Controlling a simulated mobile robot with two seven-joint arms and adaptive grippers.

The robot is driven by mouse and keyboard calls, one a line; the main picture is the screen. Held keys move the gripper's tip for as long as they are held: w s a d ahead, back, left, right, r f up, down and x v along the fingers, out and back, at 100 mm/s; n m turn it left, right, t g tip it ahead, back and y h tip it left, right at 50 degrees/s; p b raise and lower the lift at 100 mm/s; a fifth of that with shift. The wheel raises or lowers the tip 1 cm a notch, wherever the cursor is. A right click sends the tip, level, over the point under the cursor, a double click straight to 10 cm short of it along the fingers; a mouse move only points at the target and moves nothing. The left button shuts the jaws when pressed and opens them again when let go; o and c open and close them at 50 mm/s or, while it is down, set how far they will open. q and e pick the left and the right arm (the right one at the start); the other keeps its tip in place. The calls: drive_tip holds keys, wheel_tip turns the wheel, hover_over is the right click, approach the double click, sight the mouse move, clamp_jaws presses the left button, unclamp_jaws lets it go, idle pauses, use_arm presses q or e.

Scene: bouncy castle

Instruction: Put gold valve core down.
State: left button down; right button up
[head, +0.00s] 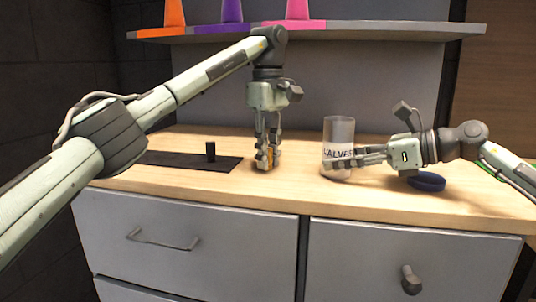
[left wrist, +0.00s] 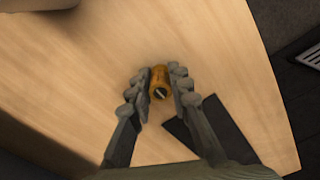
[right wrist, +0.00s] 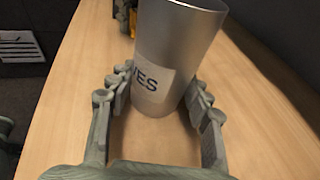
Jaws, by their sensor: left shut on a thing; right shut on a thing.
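The gold valve core (head: 269,159) is upright between the fingers of my left gripper (head: 267,156), low over the wooden counter. Whether its bottom touches the wood is hidden. In the left wrist view the core (left wrist: 160,84) sits between both fingertips (left wrist: 158,90), its slotted end facing the camera. The jar (right wrist: 172,50) also shows between the fingers in the right wrist view.
A black mat (head: 170,160) with a small black upright peg (head: 210,151) lies left of the left gripper. A dark blue lid (head: 427,182) lies under my right arm. A shelf (head: 350,30) with orange, purple and pink cones is behind. Bare wood lies between core and jar.

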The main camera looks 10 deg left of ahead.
use_arm(q)
drive_tip(key=c, duration=1.4)
unclamp_jaws()
drive_tip(key=shift+f, duration=0.1)
